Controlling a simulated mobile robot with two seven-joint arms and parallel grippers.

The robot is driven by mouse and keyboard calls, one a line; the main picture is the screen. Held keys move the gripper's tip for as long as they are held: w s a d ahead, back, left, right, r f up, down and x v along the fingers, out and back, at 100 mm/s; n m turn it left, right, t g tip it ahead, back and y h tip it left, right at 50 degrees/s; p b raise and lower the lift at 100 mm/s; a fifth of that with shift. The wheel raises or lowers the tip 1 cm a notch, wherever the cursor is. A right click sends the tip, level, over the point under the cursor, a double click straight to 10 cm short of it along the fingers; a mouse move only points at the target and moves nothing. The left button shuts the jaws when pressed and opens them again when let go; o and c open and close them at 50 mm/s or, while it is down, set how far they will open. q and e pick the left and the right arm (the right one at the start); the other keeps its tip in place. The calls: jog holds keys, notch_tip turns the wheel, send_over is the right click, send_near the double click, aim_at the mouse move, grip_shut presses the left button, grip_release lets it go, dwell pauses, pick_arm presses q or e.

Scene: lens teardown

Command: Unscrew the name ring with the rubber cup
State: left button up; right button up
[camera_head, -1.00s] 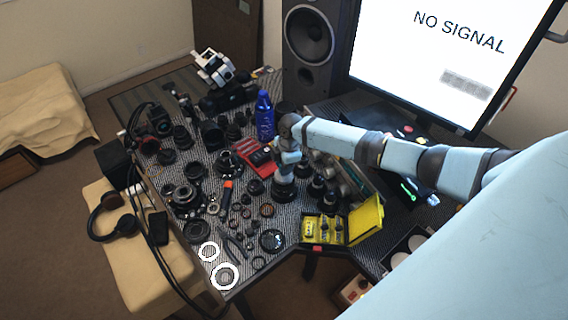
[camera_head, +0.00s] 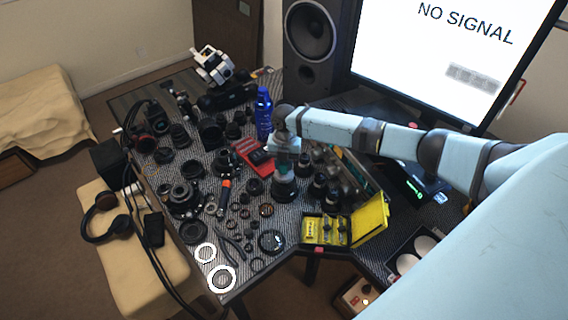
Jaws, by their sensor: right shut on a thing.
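My right gripper (camera_head: 284,162) points straight down over the worktable and is shut on a small dark and teal piece, most likely the rubber cup (camera_head: 284,170). The fingers hide much of this piece. Directly below it stands a black lens body (camera_head: 284,189), upright on the table. The piece seems to meet the top of the lens, but I cannot tell whether they touch. The name ring is hidden or too small to make out. My left gripper does not show.
Many dark lens parts crowd the table around the gripper. A blue bottle (camera_head: 264,115) and a red case (camera_head: 254,154) stand behind it. An open yellow box (camera_head: 340,226) is at the front right, and two white rings (camera_head: 222,279) lie at the front left corner.

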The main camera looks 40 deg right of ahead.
jog(key=shift+s+a+f, duration=0.1)
jog(key=shift+s+f, duration=0.1)
jog(key=shift+w+r+p, duration=0.1)
jog(key=shift+r+p, duration=0.3)
jog(key=shift+p, duration=0.15)
jog(key=shift+w+r+p, duration=0.1)
jog(key=shift+r+p, duration=0.75)
jog(key=shift+r, duration=0.3)
